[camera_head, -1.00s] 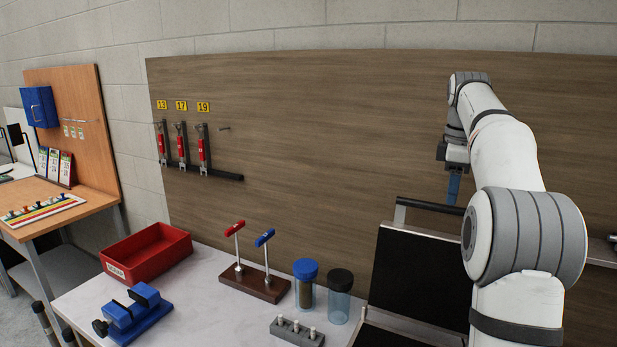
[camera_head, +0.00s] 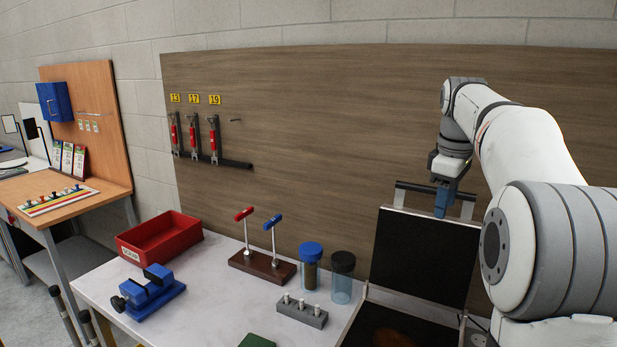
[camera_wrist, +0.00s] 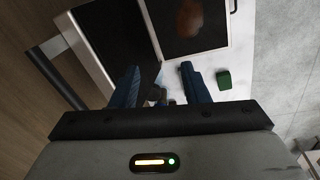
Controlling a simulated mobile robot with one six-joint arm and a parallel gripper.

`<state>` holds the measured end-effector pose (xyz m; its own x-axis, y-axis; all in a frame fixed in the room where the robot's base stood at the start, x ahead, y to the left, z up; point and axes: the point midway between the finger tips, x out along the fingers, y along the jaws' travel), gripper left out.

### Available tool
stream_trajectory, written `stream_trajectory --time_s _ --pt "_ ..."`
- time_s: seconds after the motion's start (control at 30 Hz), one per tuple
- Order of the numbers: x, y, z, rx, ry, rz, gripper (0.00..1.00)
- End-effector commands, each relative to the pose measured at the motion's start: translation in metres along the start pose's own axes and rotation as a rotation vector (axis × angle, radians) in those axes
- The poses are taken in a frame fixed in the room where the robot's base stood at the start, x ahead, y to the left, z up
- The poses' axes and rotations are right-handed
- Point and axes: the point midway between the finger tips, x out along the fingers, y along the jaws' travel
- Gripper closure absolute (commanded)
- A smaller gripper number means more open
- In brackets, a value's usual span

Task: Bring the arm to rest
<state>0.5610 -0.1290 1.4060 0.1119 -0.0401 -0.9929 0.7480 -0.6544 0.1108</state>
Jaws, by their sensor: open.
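My gripper (camera_head: 443,200) is at the end of my raised arm at the right of the head view, in front of the wooden back panel and near the top of an open black case or press (camera_head: 421,255). In the wrist view my gripper (camera_wrist: 160,84) shows two blue fingers spread apart, with nothing held between them. Past the fingers lie the open black lid and a dark base (camera_wrist: 195,25) with a brownish patch.
The white worktop (camera_head: 215,310) carries a red bin (camera_head: 160,238), a blue vise (camera_head: 150,292), a wooden stand with red and blue T-handles (camera_head: 262,266), two lidded jars (camera_head: 343,278), a grey block with pegs (camera_head: 302,311) and a green object (camera_head: 257,341). Red tools (camera_head: 193,138) hang on the panel.

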Motion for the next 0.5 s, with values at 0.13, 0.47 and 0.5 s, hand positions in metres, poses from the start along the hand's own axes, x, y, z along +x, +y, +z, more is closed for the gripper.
stream_trajectory --time_s 0.13,0.47,0.5 --pt "0.016 -0.043 0.002 0.108 0.018 0.019 0.59" --pt "0.090 -0.178 0.031 0.473 0.100 0.058 0.59" --pt "0.103 -0.195 0.037 0.518 0.111 0.059 0.59"
